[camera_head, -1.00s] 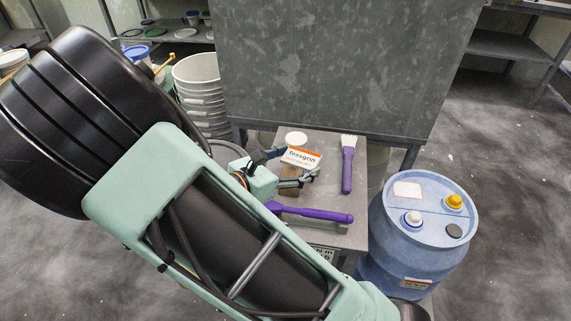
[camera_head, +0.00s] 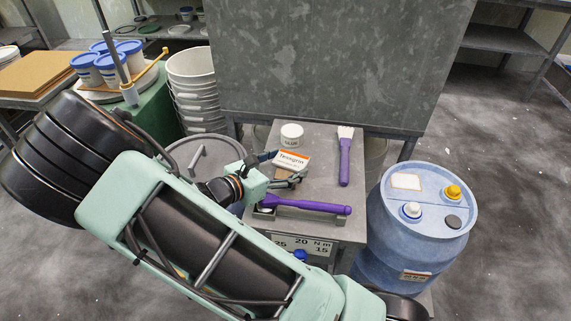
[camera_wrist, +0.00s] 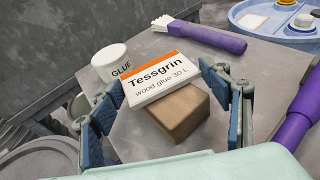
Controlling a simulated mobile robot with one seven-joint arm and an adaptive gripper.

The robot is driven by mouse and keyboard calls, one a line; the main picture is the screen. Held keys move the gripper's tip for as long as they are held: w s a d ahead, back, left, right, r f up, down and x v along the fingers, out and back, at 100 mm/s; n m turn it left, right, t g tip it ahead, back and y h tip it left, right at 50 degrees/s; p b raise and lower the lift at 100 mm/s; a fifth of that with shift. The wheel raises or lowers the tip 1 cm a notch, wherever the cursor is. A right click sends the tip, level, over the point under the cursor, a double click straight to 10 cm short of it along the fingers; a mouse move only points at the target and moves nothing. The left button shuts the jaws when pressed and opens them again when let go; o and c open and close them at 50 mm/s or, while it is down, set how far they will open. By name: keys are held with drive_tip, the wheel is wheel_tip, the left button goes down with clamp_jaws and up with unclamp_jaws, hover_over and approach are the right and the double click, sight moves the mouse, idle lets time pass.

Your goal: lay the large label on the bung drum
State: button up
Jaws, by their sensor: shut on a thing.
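The large label (camera_head: 292,159), a white card with an orange band reading "Tessgrin wood glue 30 L", is between the fingers of my gripper (camera_head: 286,168). In the wrist view the fingertips (camera_wrist: 160,84) meet the label's left and right edges, and my gripper is shut on the label (camera_wrist: 157,79). A brown wooden block (camera_wrist: 166,115) shows just below the label; I cannot tell whether they touch. The blue bung drum (camera_head: 385,225) stands right of the bench, apart from my gripper. Its top carries a pale rectangle (camera_head: 406,182), yellow and white caps and a dark disc.
On the grey bench (camera_head: 322,165) are a glue tub (camera_head: 291,134), a purple-handled brush (camera_head: 345,160) and another purple handle (camera_head: 312,206) near the front. A large grey panel (camera_head: 315,60) rises behind. White pails (camera_head: 195,90) stand at the left.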

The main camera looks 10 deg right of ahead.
drive_tip(key=shift+f, duration=0.2)
drive_tip(key=o, duration=0.8)
drive_tip(key=shift+c, duration=0.2)
drive_tip(key=shift+f+b, duration=0.1)
drive_tip(key=shift+b, duration=0.3)
